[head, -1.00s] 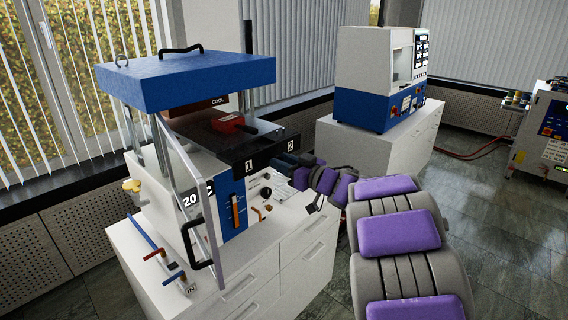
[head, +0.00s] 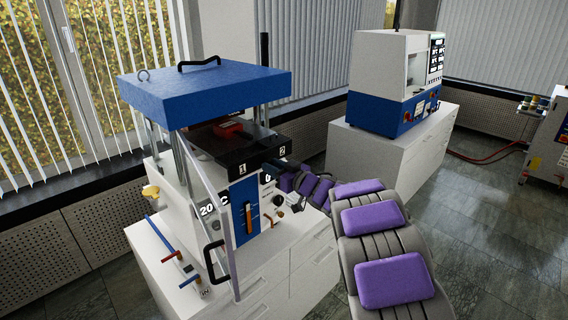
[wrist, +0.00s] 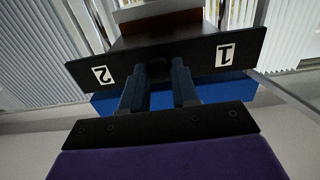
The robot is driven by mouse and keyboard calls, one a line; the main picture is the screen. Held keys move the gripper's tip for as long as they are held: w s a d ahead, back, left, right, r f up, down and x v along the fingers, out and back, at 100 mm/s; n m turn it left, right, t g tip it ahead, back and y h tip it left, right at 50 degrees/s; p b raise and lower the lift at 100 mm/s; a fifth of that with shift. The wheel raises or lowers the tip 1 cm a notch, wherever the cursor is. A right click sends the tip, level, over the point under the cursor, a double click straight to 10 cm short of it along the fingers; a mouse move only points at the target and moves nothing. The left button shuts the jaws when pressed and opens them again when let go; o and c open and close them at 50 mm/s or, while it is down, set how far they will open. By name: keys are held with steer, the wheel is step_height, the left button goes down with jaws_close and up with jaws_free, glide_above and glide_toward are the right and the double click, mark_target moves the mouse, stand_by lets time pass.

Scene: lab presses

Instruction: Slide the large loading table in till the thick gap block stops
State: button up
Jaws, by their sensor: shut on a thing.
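The loading table is a black slab whose front plate (head: 252,157) carries labels 1 and 2. It sits partly under the blue top (head: 205,85) of the press. A red piece (head: 229,130) lies on the slab, close under the blue top's edge. My gripper (head: 270,173) is at the front plate, near label 2. In the wrist view my gripper (wrist: 157,88) has its two fingers on either side of a dark round knob (wrist: 158,69) between the labels, shut on it. I cannot pick out the thick gap block.
A clear guard with a black handle (head: 214,260) stands at the press's left front. Dials and an orange lever (head: 249,217) are below the table. A second blue and white machine (head: 390,85) stands on a cabinet behind. Grey floor is open at the right.

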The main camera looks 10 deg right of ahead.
steer(key=shift+p+x, duration=0.5)
steer(key=shift+x, duration=0.55)
steer(key=o, duration=0.9)
steer(key=p+v, duration=0.2)
steer(key=v, duration=1.5)
steer(key=shift+d, duration=0.2)
steer(key=shift+s, duration=0.1)
